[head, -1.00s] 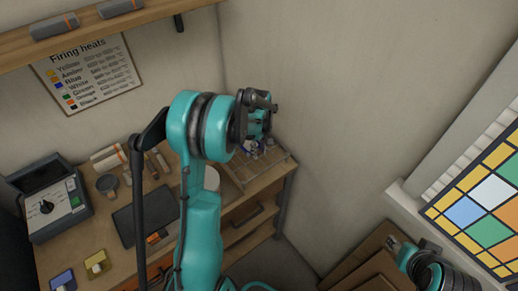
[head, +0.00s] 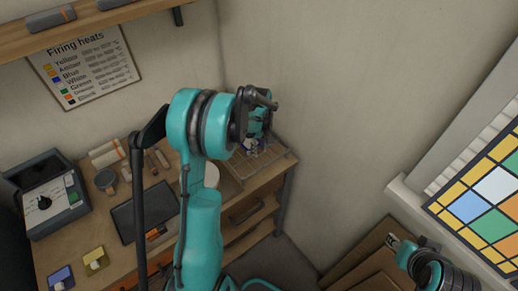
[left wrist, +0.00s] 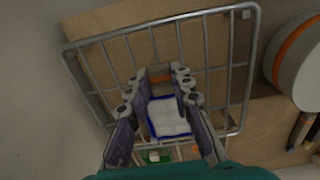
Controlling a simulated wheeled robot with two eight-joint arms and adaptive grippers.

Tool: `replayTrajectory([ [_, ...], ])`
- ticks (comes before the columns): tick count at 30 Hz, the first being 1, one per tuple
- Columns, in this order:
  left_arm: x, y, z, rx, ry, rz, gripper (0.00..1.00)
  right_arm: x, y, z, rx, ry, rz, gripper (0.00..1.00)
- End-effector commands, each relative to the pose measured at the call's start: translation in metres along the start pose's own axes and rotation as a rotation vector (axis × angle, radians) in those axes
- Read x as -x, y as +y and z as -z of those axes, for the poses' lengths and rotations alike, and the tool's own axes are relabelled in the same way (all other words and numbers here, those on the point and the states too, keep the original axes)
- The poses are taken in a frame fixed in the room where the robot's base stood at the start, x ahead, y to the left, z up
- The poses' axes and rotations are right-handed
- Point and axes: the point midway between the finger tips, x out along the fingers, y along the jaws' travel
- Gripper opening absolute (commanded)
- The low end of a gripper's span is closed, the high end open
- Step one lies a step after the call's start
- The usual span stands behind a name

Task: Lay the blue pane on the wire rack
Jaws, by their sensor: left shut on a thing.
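My left gripper (left wrist: 163,90) is shut on a flat pane with a blue edge and a whitish face (left wrist: 168,118), which shows between its fingers in the left wrist view. The pane is over the wire rack (left wrist: 250,70), whose grey bars show around and beyond the fingers. I cannot tell whether the pane touches the bars. In the head view my left gripper (head: 258,128) is over the rack (head: 270,158) at the bench's right end, and the pane is mostly hidden. My right arm shows at the lower right of the head view; its fingers are not clear.
A kiln-like box (head: 52,200) with a dial stands at the bench's left. A dark slab (head: 130,217) lies mid-bench. Blue (head: 60,279) and yellow (head: 95,260) squares lie at the front left. A white round thing (left wrist: 300,65) stands right of the rack in the wrist view.

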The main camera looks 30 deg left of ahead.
Motion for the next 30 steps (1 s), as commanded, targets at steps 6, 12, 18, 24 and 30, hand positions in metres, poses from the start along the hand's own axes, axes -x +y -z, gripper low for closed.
replayTrajectory([
  [6,-0.0005,0.0,-0.0004,0.0,0.0,0.0,0.0,-0.0011,0.0,-0.0008,0.0,0.0,0.0,0.4],
  [12,-0.0005,0.0,-0.0004,0.0,0.0,0.0,0.0,-0.001,0.0,-0.0007,0.0,0.0,0.0,0.4],
  [18,-0.0006,0.0,-0.0004,0.0,0.0,0.0,0.46,-0.001,0.0,-0.0008,0.0,0.0,0.0,0.4],
  [24,-0.0007,0.0001,-0.0004,0.0,0.0,0.0,0.46,-0.001,0.0,-0.0008,0.0,0.0,0.0,0.4],
  [30,0.0051,0.0,-0.0004,0.0,0.0,0.0,0.46,0.0021,0.0,0.0015,0.0,0.0,0.0,0.4],
])
